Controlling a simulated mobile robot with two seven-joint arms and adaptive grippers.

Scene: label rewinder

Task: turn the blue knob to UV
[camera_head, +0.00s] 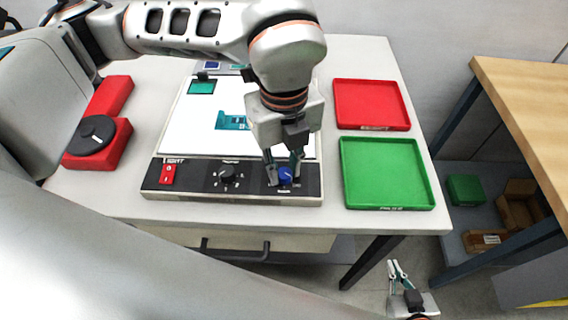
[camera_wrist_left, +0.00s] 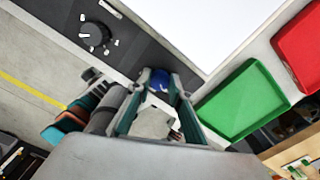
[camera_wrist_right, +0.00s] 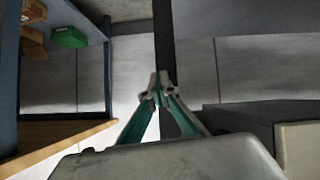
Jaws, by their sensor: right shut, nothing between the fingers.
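The blue knob (camera_head: 286,174) sits at the right end of the dark front panel of the light-table device (camera_head: 190,178). It also shows in the left wrist view (camera_wrist_left: 157,77). My left gripper (camera_head: 284,170) points down at the knob, with one finger on either side of it. In the left wrist view my left fingers (camera_wrist_left: 157,95) flank the knob closely; whether they press on it I cannot tell. The knob's pointer and labels are too small or covered to read. My right gripper (camera_head: 397,265) is shut and empty, low in front of the table.
A black knob (camera_head: 228,174) and a red switch (camera_head: 168,174) share the panel. A green tray (camera_head: 388,206) and a red tray (camera_head: 371,128) lie right of the device. A red base with a black disc (camera_head: 97,134) stands left. A wooden-topped table (camera_head: 525,95) is at right.

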